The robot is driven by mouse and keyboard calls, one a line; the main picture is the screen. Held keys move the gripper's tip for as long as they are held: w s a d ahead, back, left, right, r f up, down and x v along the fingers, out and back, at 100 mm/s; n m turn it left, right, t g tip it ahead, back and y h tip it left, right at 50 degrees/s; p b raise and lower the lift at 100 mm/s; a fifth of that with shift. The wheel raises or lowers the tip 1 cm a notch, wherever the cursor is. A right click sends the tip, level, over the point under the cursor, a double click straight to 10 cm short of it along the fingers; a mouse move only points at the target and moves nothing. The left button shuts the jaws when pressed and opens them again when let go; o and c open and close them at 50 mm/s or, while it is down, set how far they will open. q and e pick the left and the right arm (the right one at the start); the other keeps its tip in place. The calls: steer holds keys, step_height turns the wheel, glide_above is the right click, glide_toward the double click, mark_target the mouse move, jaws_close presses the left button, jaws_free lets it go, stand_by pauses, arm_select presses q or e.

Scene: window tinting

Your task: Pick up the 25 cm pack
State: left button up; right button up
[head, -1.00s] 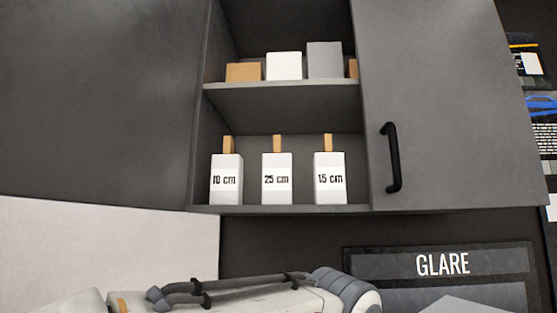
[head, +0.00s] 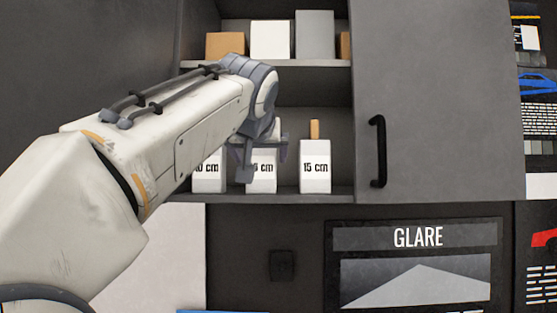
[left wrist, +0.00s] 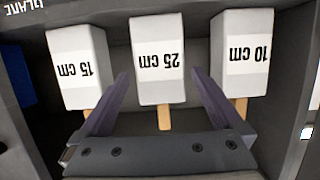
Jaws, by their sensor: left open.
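The 25 cm pack (head: 262,180) is a white block with a tan tab, in the middle of three packs on the lower cabinet shelf. In the head view my left gripper (head: 260,160) hides much of it. In the left wrist view, which shows the labels upside down, the 25 cm pack (left wrist: 158,62) lies ahead, between the lines of my open left fingers (left wrist: 160,95). Its tan tab points in between them, and neither finger visibly touches the pack. My right gripper is not in view.
The 15 cm pack (head: 315,178) and the 10 cm pack (head: 208,175) stand close on either side. An upper shelf (head: 320,63) holds several boxes. A cabinet door with a black handle (head: 377,152) is at the right. A GLARE panel (head: 416,237) hangs below.

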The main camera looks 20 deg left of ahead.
mark_target(260, 160)
arm_select(q)
steer(key=p+x, duration=0.2)
steer(key=x, duration=0.2)
steer(key=shift+w+a+p, duration=0.1)
steer(key=shift+p, duration=0.3)
steer(key=shift+w+a+f, duration=0.15)
steer(key=shift+w+f, duration=0.1)
steer(key=shift+w, duration=0.3)
steer(key=c, duration=1.3)
